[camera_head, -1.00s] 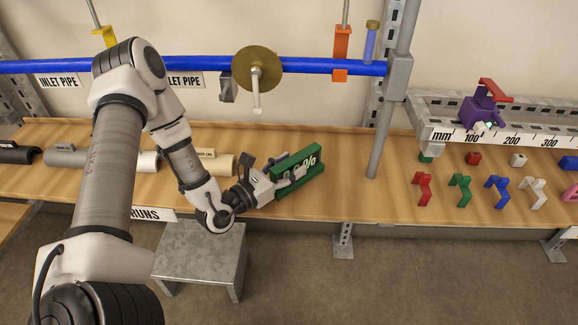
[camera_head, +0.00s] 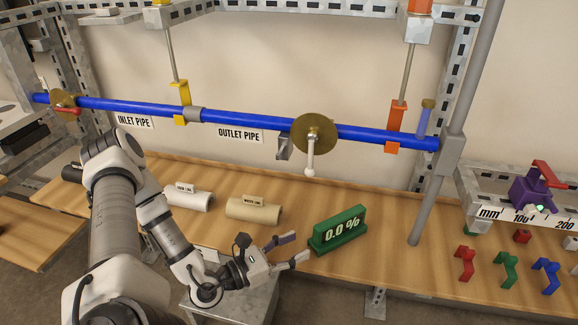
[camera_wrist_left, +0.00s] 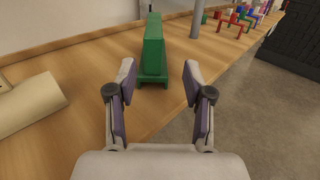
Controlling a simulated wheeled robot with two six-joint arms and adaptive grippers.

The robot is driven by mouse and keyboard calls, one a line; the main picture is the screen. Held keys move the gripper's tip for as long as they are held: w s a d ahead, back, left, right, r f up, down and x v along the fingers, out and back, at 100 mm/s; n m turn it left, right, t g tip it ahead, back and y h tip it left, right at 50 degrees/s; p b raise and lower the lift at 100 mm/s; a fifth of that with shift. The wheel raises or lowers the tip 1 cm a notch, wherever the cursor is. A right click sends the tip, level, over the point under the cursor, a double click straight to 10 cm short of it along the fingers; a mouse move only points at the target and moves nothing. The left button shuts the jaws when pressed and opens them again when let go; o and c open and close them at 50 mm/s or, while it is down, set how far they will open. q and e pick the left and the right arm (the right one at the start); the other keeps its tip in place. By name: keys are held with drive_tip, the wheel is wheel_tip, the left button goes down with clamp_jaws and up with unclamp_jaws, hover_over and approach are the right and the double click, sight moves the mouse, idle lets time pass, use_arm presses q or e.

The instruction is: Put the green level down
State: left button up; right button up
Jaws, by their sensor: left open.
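The green level (camera_head: 338,229) stands upright on the wooden bench, its face reading "0.0 %". My left gripper (camera_head: 287,250) is open and empty, just to the left of the level and apart from it. In the left wrist view the level (camera_wrist_left: 153,52) stands on the bench ahead, seen end-on, beyond the two spread fingertips of my left gripper (camera_wrist_left: 158,80). My right gripper is in neither view.
A cream pipe piece (camera_head: 253,210) and a white one (camera_head: 188,198) lie on the bench to the left. A grey post (camera_head: 432,190) stands right of the level. The blue pipe (camera_head: 250,122) runs above. Coloured brackets (camera_head: 465,264) stand at the right.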

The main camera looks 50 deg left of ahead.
use_arm(q)
drive_tip(key=s+d+f+m+g+h, duration=0.25)
drive_tip(key=d+m+g+h, duration=0.35)
drive_tip(key=d, duration=0.4)
drive_tip(key=s+d+f+m+g+h, duration=0.1)
drive_tip(key=s+d+f+m+g, duration=0.3)
drive_tip(key=s+g, duration=0.35)
drive_tip(key=s+d+f+m+g+h, duration=0.15)
drive_tip(key=s+d+m+g, duration=0.25)
drive_tip(key=s+m+g, duration=0.4)
drive_tip(key=s+a+f+m+g+y, duration=0.2)
drive_tip(key=s+a+f+m+y, duration=0.3)
drive_tip(key=a+f+m+y, duration=0.5)
drive_tip(key=w+d+f+m+t+y, duration=0.2)
drive_tip(key=w+d+m+t, duration=0.1)
drive_tip(key=w+t, duration=0.3)
drive_tip(key=w+m, duration=0.1)
drive_tip(key=w, duration=0.1)
drive_tip(key=shift+w+m+y, duration=0.3)
drive_tip(key=shift+m+y, duration=0.05)
drive_tip(key=shift+m, duration=0.05)
drive_tip(key=shift+a, duration=0.1)
